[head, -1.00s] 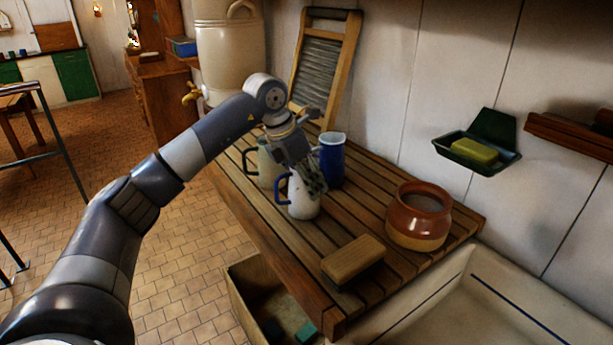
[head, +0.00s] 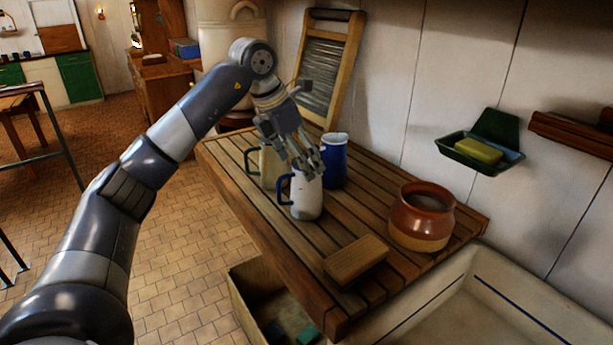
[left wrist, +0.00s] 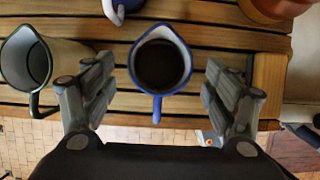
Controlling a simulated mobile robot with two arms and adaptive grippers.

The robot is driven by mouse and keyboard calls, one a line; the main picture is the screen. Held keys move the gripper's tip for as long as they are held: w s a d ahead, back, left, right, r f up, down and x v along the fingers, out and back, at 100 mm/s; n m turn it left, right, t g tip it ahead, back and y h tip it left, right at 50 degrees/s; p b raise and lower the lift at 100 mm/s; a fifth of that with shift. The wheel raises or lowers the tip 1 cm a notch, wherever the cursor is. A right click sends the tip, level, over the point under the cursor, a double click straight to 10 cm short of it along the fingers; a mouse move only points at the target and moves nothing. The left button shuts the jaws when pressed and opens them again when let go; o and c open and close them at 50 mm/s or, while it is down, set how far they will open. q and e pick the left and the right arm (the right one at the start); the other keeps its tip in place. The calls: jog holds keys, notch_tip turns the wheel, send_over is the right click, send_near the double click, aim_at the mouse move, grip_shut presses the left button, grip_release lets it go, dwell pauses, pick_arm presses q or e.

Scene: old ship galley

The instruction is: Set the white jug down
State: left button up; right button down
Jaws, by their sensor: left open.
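The white jug (head: 307,198), with a blue rim and handle, stands upright on the slatted wooden board (head: 240,190). My left gripper (head: 311,168) is open just above it in the head view and partly hides its top. In the left wrist view the jug (left wrist: 161,62) is seen from above, dark inside, with its handle toward me. The open fingers of my left gripper (left wrist: 160,78) are on either side of it, with gaps between. My right gripper is not in view.
A cream jug with a green handle (head: 267,170) and a blue jug (head: 335,165) stand close by. A brush (head: 355,260) and a brown pot (head: 421,215) are nearer the sink (head: 490,300). A washboard (head: 328,65) leans behind. The board's front-left strip is clear.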

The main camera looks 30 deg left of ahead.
pick_arm(q)
jog(key=v, duration=0.5)
jog(key=shift+r, duration=0.2)
